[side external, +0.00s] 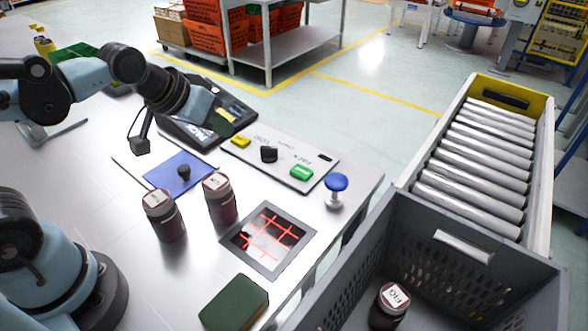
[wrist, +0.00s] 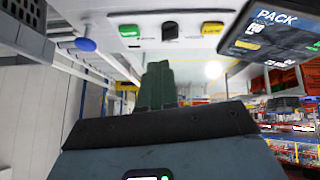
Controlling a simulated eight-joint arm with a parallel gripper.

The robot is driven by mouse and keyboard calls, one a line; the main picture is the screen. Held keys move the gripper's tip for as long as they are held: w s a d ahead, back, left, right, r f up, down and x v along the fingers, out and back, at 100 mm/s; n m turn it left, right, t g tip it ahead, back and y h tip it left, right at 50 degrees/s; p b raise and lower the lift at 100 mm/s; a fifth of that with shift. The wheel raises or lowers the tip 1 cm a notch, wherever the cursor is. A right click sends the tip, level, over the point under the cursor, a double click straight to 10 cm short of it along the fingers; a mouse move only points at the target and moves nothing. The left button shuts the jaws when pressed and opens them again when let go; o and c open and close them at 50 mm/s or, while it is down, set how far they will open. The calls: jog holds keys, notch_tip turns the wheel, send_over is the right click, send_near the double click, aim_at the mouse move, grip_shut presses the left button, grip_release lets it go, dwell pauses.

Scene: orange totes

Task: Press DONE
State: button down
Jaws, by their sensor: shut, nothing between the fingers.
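A pale control panel (side external: 275,158) lies on the table with a yellow button (side external: 241,141), a black knob (side external: 268,154) and a green button (side external: 301,172). Its small labels are hard to read, so I cannot tell which is DONE. The wrist view shows the yellow button (wrist: 213,28), black knob (wrist: 170,30) and green button (wrist: 129,31) in a row. My gripper (side external: 219,121) is shut and empty, above the tablet's front part, left of the yellow button. Its green fingers (wrist: 158,68) point toward the panel and appear apart from it.
A dark tablet (side external: 238,109) marked PACK stands behind my gripper. A blue mushroom button (side external: 336,182) is right of the panel. Two dark jars (side external: 163,219) (side external: 220,204), a blue pad (side external: 172,168) and a red-lit scanner plate (side external: 238,237) are nearer. A grey tote (side external: 480,290) holds another jar (side external: 388,306).

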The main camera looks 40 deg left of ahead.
aim_at(297, 171)
jog(key=w+d+f+n+h, duration=0.1)
jog(key=w+d+n, duration=0.1)
jog(key=w+d, duration=0.2)
jog(key=w+d+f+n+t+h, duration=0.1)
jog(key=w+d, duration=0.3)
jog(key=w, duration=0.4)
jog(key=shift+w+f+n, duration=0.2)
jog(key=shift+w+n, duration=0.05)
jog(key=shift+n, duration=0.25)
jog(key=shift+f, duration=4.45)
jog(key=shift+f, duration=0.15)
jog(key=shift+f, duration=0.25)
jog(key=shift+f, duration=0.5)
jog(key=shift+r, duration=0.95)
